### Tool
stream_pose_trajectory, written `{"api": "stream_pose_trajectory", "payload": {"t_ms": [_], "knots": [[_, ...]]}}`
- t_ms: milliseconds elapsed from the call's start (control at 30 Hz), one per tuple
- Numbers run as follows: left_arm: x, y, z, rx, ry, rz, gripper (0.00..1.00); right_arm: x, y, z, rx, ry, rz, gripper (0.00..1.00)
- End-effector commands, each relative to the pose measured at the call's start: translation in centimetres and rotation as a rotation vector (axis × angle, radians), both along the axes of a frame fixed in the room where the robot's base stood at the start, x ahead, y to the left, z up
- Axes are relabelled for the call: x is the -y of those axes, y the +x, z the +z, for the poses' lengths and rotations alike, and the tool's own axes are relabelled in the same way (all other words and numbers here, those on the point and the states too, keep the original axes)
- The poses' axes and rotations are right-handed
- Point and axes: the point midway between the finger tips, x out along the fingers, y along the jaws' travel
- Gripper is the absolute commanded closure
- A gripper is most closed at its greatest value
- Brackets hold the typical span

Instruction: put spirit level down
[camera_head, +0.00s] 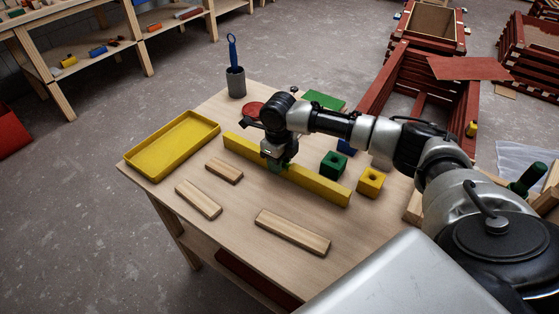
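The spirit level, a long yellow bar (318,187), lies lengthwise across the middle of the wooden table, on its narrow edge. It is at the table surface or very close above it; I cannot tell if it touches. My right gripper (278,164) points down over the bar left of its middle, with its fingers around it, and looks shut on it. The gripper hides that part of the bar. My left gripper is not in view.
The table (235,215) also bears a yellow tray (150,160), several wooden battens (292,232), a green block (333,164), a yellow block (370,181) and a grey cup (236,84) with a blue tool. Red crates (462,105) stand behind.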

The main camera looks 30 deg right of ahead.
Motion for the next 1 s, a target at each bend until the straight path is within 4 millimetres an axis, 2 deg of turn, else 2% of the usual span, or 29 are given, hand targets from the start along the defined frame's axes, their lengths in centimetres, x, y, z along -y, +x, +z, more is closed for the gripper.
{"api": "stream_pose_trajectory", "payload": {"t_ms": [33, 100, 333, 467, 567, 800, 1000], "knots": [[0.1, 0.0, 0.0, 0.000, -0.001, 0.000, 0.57, 0.0, 0.0, 0.0, 0.000, 0.000, 0.000, 0.54], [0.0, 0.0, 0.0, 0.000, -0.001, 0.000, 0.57, 0.0, 0.0, 0.0, 0.000, 0.000, 0.000, 0.47], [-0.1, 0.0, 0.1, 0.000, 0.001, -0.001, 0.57, 0.0, 0.0, 0.1, 0.000, 0.000, 0.000, 0.47], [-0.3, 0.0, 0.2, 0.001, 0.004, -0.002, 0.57, 0.0, 0.1, 0.9, 0.003, 0.001, 0.001, 0.47], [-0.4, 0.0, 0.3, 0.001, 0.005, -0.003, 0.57, 0.0, 0.1, 2.4, 0.003, 0.000, 0.000, 0.47], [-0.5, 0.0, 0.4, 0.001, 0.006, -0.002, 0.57, -0.1, 0.2, 7.7, 0.004, 0.002, 0.000, 0.47], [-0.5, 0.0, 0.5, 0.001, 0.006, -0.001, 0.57, -0.1, 0.2, 11.0, 0.003, 0.001, 0.000, 0.47]]}}
